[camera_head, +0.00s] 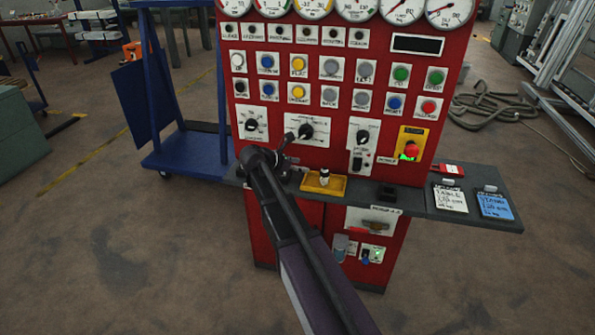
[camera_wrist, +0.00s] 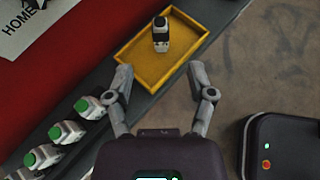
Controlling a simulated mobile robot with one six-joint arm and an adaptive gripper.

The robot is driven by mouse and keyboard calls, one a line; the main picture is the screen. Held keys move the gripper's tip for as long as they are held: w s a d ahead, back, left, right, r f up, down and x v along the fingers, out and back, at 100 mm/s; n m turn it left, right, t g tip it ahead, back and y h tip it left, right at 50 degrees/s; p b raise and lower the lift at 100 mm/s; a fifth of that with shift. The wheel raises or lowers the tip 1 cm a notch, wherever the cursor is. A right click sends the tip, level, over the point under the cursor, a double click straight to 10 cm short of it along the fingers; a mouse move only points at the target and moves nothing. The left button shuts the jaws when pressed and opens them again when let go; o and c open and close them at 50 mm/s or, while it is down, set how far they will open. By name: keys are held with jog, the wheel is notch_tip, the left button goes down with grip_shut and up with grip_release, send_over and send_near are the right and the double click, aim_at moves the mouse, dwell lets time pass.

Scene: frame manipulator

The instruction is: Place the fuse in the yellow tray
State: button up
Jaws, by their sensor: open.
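The yellow tray (camera_head: 338,187) sits on the grey ledge of the red panel, and it also shows in the wrist view (camera_wrist: 140,62). A black and white fuse (camera_wrist: 161,33) stands inside the tray, toward its far end in the wrist view. It shows small in the head view (camera_head: 324,176). My gripper (camera_wrist: 160,78) is open and empty, its fingertips apart at the tray's near side. No finger touches the fuse. In the head view my gripper (camera_head: 284,163) is just left of the tray.
Several white pieces with green tops (camera_wrist: 67,131) line the ledge left of my gripper in the wrist view. The red panel (camera_head: 340,150) rises behind the ledge. Two labelled cards (camera_head: 450,198) lie at the right. A blue cart (camera_head: 185,155) stands left.

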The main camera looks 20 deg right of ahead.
jog(key=s+a+f+m+y, duration=0.3)
jog(key=s+m, duration=0.3)
jog(key=s, duration=0.2)
jog(key=s+a+f+m+g+y, duration=0.1)
jog(key=s+a+f+m+y, duration=0.2)
jog(key=s+a+m+y, duration=0.2)
jog(key=s+a+f+m+g+y, duration=0.1)
jog(key=s+a+f+m+y, duration=0.2)
jog(key=s+m, duration=0.6)
jog(key=shift+s+a+f+y, duration=0.35)
jog(key=shift+s+a+y, duration=0.15)
jog(key=shift+s+a, duration=0.5)
